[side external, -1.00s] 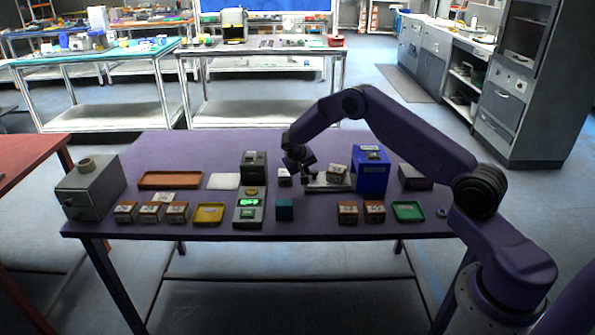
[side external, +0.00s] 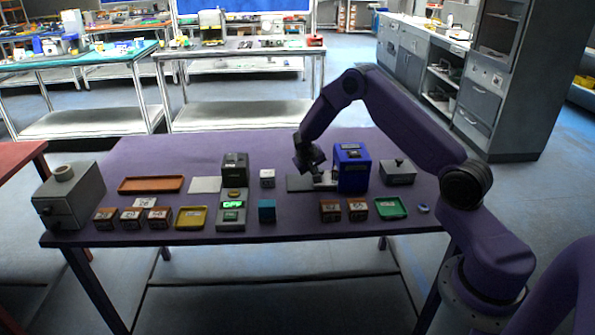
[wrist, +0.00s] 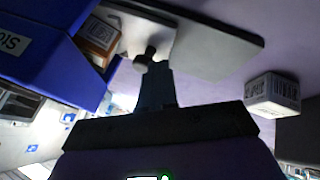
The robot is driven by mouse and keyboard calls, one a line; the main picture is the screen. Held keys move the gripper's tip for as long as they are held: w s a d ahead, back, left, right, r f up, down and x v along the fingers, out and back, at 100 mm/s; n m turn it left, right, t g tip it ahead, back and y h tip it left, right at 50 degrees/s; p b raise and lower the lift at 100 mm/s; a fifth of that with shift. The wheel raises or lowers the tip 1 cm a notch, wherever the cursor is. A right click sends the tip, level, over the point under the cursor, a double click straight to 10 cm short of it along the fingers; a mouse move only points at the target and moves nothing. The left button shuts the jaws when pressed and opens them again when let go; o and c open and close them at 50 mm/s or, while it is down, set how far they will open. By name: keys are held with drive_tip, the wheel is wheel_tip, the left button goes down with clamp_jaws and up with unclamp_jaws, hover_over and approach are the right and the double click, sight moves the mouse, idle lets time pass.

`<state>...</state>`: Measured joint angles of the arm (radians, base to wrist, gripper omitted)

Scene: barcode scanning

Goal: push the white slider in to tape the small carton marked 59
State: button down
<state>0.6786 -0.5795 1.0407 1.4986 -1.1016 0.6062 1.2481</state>
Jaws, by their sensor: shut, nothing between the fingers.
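The blue taping machine (side external: 351,169) stands right of centre on the table, with a grey track (side external: 298,184) running out to its left. A small brown carton (wrist: 97,40) shows at the machine's opening in the wrist view; it is hidden in the side view, and its number cannot be read. The white slider (side external: 326,178) lies on the track against the machine's left side; its knob (wrist: 149,56) shows in the wrist view. My gripper (side external: 317,176) is shut and empty, low over the track, with its fingertips (wrist: 154,73) at the slider's knob, seemingly touching it.
A white barcoded cube (side external: 267,178) stands left of the track. Brown cartons (side external: 330,210) and a green tray (side external: 390,207) are in front. A grey box (side external: 397,173) stands right.

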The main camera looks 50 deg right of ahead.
drive_tip(key=shift+s+d, duration=0.95)
drive_tip(key=shift+s, duration=0.05)
drive_tip(key=a, duration=0.1)
drive_tip(key=w+a, duration=0.1)
drive_tip(key=a, duration=0.1)
drive_tip(key=shift+w+a+r, duration=0.25)
drive_tip(key=shift+a, duration=0.15)
drive_tip(key=s+a+r+n+y, duration=0.1)
drive_tip(key=s+a+r+n, duration=0.1)
drive_tip(key=s+a+r, duration=0.4)
drive_tip(key=s+a+r+n+y, duration=0.1)
drive_tip(key=s+a+r+n, duration=0.1)
drive_tip(key=a+r, duration=0.75)
drive_tip(key=s+a+r+n+y, duration=0.2)
drive_tip(key=s+a+n, duration=0.3)
drive_tip(key=s, duration=0.5)
drive_tip(key=s+a+r+n+y, duration=0.1)
drive_tip(key=s+a+n, duration=0.2)
drive_tip(key=s+a, duration=0.55)
drive_tip(key=s+d+n+g+y, duration=0.2)
drive_tip(key=s+n, duration=0.3)
drive_tip(key=s, duration=0.9)
drive_tip(key=shift+s+d+r, duration=0.15)
drive_tip(key=shift+s+r, duration=0.2)
drive_tip(key=shift+s, duration=0.05)
